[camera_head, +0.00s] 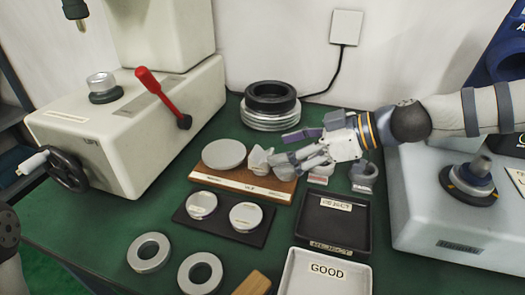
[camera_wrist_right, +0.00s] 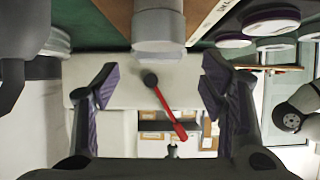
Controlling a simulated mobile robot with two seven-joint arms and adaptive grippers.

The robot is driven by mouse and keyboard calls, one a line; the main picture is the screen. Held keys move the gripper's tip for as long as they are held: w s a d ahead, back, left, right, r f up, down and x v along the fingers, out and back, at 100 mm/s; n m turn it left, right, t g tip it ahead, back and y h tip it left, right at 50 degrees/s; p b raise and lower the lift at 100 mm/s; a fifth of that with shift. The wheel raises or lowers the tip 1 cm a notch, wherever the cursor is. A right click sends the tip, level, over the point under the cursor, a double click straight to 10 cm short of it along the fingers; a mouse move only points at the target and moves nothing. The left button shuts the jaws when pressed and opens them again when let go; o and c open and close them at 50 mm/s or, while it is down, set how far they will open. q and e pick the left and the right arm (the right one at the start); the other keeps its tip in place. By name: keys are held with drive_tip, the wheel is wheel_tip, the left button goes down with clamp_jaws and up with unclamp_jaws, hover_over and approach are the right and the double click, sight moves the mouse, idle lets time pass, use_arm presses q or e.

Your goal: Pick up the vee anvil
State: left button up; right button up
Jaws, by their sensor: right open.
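The vee anvil (camera_head: 259,159) is a pale grey piece at the right part of a wooden board (camera_head: 232,184), beside a flat round anvil (camera_head: 224,154). My right gripper (camera_head: 291,149) reaches in from the right with its fingers apart, close to the vee anvil and partly overlapping it. In the right wrist view, a grey rounded piece, apparently the vee anvil (camera_wrist_right: 158,28), shows at the top between the spread fingers of the right gripper (camera_wrist_right: 160,90), with a gap on each side. Its lower part is cut off there. My left gripper is not in view.
A tester with a red lever (camera_head: 158,92) stands at the left, another machine (camera_head: 455,225) at the right. Stacked rings (camera_head: 270,105) stand behind the board. In front are a dark pad with two discs (camera_head: 225,219), a black tray (camera_head: 334,197), a GOOD tray (camera_head: 326,290) and loose rings (camera_head: 149,252).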

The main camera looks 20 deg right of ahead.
sight(267, 155)
drive_tip(key=w+a+f, duration=0.1)
drive_tip(key=f, duration=0.1)
drive_tip(key=w+a+f+b, duration=0.1)
drive_tip(key=a+f, duration=0.1)
drive_tip(key=shift+w+a, duration=0.25)
drive_tip(key=shift+a, duration=0.05)
drive_tip(key=shift+r, duration=0.25)
clamp_jaws()
drive_tip(key=shift+r, duration=0.15)
